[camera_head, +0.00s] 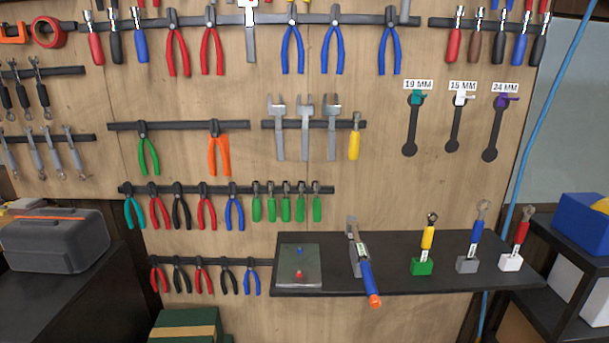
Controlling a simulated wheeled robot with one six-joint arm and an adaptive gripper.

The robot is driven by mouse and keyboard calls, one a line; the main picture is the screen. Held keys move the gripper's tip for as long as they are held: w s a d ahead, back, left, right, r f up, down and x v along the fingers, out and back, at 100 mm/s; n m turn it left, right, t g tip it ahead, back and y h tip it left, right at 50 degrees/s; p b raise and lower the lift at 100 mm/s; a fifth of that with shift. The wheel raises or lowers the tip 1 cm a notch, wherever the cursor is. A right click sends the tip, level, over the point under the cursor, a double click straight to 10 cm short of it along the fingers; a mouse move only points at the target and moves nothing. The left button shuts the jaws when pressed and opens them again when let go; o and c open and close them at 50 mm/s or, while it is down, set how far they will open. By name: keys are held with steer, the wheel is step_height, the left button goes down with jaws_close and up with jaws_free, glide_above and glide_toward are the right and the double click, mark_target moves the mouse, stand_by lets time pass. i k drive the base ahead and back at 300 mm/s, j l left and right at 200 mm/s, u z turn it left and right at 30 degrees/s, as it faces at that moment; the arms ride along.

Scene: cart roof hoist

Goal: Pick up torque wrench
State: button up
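A tool with a blue handle and an orange end (367,277), which looks like the torque wrench, rests on a grey holder (351,246) on the dark shelf (322,282). Its handle points toward me and its orange end reaches past the shelf's front edge. Its head lies toward the wall and is hard to make out. My gripper is not in view.
Left of it on the shelf is a grey plate (299,265) with small blue and red parts. To the right stand yellow (428,238), blue (476,229) and red (521,231) handled tools in blocks. Pliers and wrenches hang on the wooden wall (375,190).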

mark_target(368, 280)
steer(key=i, duration=1.3)
